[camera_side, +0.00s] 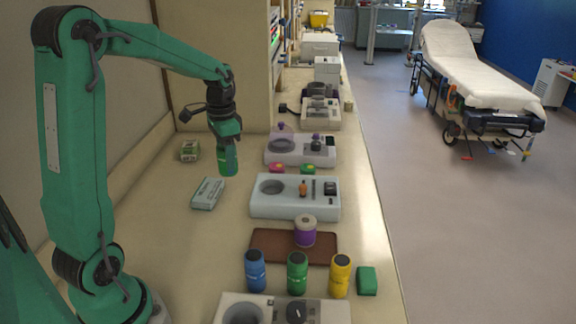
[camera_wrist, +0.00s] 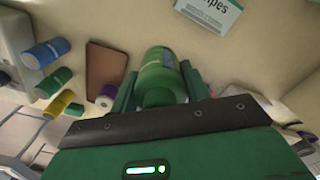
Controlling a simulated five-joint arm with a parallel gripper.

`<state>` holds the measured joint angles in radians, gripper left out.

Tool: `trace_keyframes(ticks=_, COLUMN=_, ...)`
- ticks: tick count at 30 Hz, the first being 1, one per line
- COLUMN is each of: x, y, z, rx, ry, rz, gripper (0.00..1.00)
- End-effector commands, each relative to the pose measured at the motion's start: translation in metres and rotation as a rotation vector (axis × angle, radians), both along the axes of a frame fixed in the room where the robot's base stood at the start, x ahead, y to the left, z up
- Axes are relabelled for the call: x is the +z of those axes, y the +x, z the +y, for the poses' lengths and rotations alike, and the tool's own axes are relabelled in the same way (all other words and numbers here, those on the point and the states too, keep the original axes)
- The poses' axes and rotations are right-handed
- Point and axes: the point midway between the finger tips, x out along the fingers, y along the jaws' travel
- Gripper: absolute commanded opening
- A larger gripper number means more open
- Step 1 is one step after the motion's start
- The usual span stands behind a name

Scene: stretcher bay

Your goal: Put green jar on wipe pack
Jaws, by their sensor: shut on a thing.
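My gripper (camera_side: 226,140) is shut on a green jar (camera_side: 228,162), which hangs upright above the counter. In the wrist view the green jar (camera_wrist: 161,72) sits between the two fingers of my gripper (camera_wrist: 160,88). The wipe pack (camera_side: 207,193), a flat pale box with a teal label, lies on the counter below and slightly left of the jar in the side view. In the wrist view the wipe pack (camera_wrist: 210,10) is cut off by the top edge. The jar is apart from the pack.
Blue (camera_side: 255,271), green (camera_side: 297,273) and yellow (camera_side: 340,275) bottles stand near a brown tray (camera_side: 262,248). A purple jar (camera_side: 305,232) stands on the tray. Pale devices (camera_side: 262,207) line the counter's right side. A small green-white box (camera_side: 190,151) lies behind the pack.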

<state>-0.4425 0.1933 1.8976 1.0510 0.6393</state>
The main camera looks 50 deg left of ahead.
Motion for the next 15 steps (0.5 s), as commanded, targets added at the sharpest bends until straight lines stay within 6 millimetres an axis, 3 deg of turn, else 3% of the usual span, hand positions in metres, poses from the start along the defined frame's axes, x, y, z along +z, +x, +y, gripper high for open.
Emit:
trace_keyframes(ticks=8, x=-0.005, y=-0.001, z=0.009, rx=0.003, ry=0.000, rz=-0.001, gripper=0.20)
trace_keyframes(ticks=15, x=-0.025, y=-0.006, z=0.041, rx=0.005, ry=-0.001, rz=0.001, gripper=0.20)
